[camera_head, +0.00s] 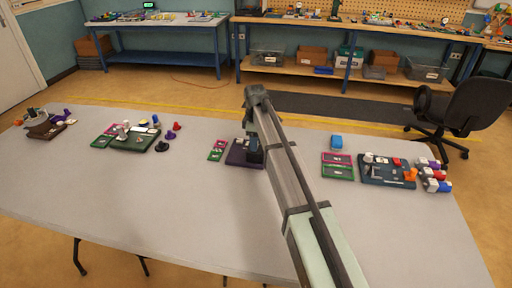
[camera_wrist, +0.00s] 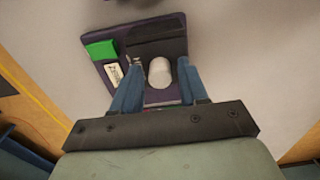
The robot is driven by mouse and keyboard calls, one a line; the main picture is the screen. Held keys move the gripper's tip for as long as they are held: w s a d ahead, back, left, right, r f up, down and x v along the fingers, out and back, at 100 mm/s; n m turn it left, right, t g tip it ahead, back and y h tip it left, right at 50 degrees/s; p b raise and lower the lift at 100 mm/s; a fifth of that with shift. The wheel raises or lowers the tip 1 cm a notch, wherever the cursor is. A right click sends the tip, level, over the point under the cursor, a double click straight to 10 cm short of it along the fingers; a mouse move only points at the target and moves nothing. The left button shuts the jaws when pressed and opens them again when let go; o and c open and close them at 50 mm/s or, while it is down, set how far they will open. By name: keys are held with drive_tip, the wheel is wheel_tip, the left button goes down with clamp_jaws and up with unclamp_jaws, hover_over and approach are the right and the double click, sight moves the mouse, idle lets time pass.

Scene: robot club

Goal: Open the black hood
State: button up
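The black hood (camera_wrist: 155,30) is a dark panel across the far part of a purple base (camera_wrist: 92,42). It looks closed, though its exact angle is hard to judge. A white cylinder (camera_wrist: 160,72) stands on the base, nearer than the hood. My gripper (camera_wrist: 158,67) is above the base with its two blue fingers apart, one on each side of the cylinder in the picture. I cannot tell whether they touch anything. In the head view, the purple base (camera_head: 236,155) is at the middle of the table, partly hidden by my arm.
A green block (camera_wrist: 100,49) and a white label sit on the base's left side. Other boards with loose parts stand left (camera_head: 135,138) and right (camera_head: 385,171). The table's front is clear.

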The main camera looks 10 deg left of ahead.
drive_tip(key=c, duration=0.7)
drive_tip(key=shift+a, duration=3.35)
drive_tip(key=o, duration=0.6)
wheel_tip(320, 180, up, 6)
